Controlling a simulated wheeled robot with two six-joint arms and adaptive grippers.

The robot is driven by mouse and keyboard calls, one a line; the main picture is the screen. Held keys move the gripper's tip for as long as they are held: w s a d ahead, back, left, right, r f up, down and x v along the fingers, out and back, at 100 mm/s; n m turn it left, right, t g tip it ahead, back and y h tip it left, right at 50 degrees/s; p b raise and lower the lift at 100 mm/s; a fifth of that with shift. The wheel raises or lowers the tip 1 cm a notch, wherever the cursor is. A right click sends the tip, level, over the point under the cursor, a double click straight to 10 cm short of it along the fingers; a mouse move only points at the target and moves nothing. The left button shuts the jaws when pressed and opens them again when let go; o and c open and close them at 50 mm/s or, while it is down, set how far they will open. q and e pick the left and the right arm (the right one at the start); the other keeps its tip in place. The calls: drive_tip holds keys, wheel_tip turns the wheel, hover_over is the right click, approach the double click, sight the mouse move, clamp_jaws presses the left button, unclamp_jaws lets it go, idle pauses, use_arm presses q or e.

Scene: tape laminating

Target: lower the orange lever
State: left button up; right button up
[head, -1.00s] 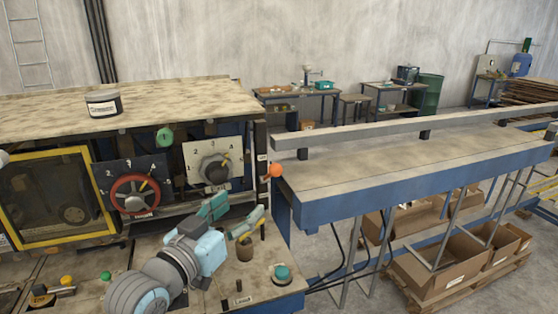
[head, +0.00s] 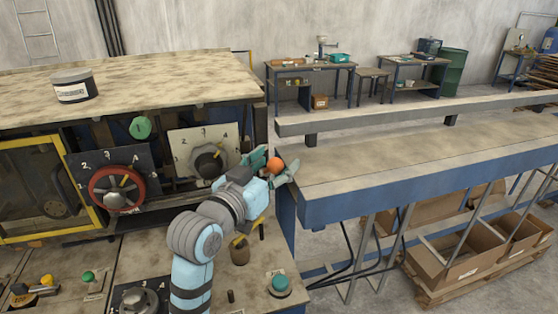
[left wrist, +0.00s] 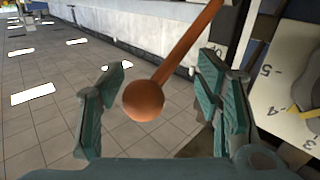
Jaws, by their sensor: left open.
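The orange lever ends in a round orange ball (head: 274,164) at the right edge of the machine in the head view. In the left wrist view its ball (left wrist: 143,101) hangs between the fingers, with the orange rod running up and to the right. My left gripper (head: 272,168) is open around the ball. In the wrist view, one finger of the left gripper (left wrist: 158,105) stands to each side of the ball, with gaps on both sides. The lever's base is hidden. My right gripper is not in view.
A red dial (head: 117,189) and a grey dial (head: 208,162) sit on the machine front. A green button (head: 279,284) is on the lower console. A long table (head: 400,172) stands to the right of the lever. A black tin (head: 74,86) stands on the machine top.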

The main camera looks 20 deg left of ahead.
sight(270, 170)
use_arm(q)
drive_tip(key=s, duration=0.1)
drive_tip(key=s+r, duration=0.1)
drive_tip(key=shift+s+d, duration=0.2)
drive_tip(key=shift+s, duration=0.1)
drive_tip(key=c, duration=0.7)
drive_tip(key=shift+w, duration=0.1)
drive_tip(key=shift+c, duration=1.3)
drive_tip(key=shift+w+a+f, duration=0.1)
drive_tip(key=shift+w, duration=0.05)
drive_tip(key=c, duration=0.3)
drive_tip(key=shift+f, duration=0.1)
clamp_jaws()
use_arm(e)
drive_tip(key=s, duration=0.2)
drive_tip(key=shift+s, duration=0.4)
